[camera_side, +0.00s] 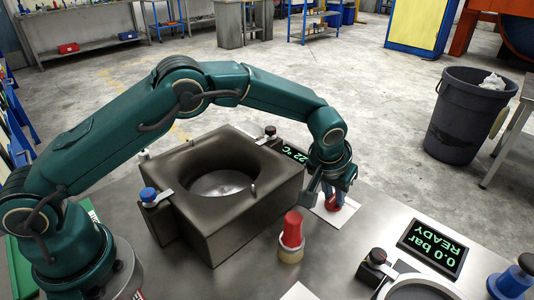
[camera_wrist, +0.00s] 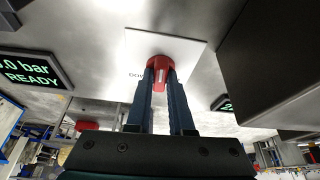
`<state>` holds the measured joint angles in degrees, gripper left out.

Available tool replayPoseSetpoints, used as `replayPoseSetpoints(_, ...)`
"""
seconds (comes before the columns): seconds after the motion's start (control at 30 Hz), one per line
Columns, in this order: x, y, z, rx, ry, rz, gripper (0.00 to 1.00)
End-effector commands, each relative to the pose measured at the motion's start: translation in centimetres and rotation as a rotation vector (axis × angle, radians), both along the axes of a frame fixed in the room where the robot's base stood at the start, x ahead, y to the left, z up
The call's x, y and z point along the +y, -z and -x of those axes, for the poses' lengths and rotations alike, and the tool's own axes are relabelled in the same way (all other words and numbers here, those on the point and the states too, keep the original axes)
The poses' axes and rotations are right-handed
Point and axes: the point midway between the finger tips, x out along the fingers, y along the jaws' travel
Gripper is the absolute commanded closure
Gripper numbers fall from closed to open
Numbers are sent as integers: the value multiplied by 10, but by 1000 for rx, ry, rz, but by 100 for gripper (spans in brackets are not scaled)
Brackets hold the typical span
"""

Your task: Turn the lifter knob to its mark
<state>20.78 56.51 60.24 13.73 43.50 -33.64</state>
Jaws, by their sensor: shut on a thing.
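The lifter knob (camera_wrist: 160,62) is red with a pale line on its side, and sits at a white plate (camera_wrist: 190,47) with partly hidden lettering. In the side view the red knob (camera_side: 332,203) shows low between the fingers, on the white plate (camera_side: 322,212) right of the dark press block. My gripper (camera_wrist: 161,78) points at the plate, with its two blue fingers shut on the knob, one on each side. In the side view my gripper (camera_side: 335,192) hides much of the knob. I cannot make out the mark.
The dark block (camera_side: 215,225) with a round cavity stands close left of my gripper. A red cylinder on a tan base (camera_side: 291,250) stands in front. A "0.0 bar READY" display (camera_side: 432,249) and a black-capped clamp (camera_side: 377,265) are at right. Bare metal table lies between.

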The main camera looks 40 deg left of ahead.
Motion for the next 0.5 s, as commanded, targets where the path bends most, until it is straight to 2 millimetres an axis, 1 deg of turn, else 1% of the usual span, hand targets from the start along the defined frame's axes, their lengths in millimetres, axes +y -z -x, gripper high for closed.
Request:
replayPoseSetpoints(0.17,2,0,0,2,126,1,100)
replayPoseSetpoints(0.5,4,0,0,0,441,3,100)
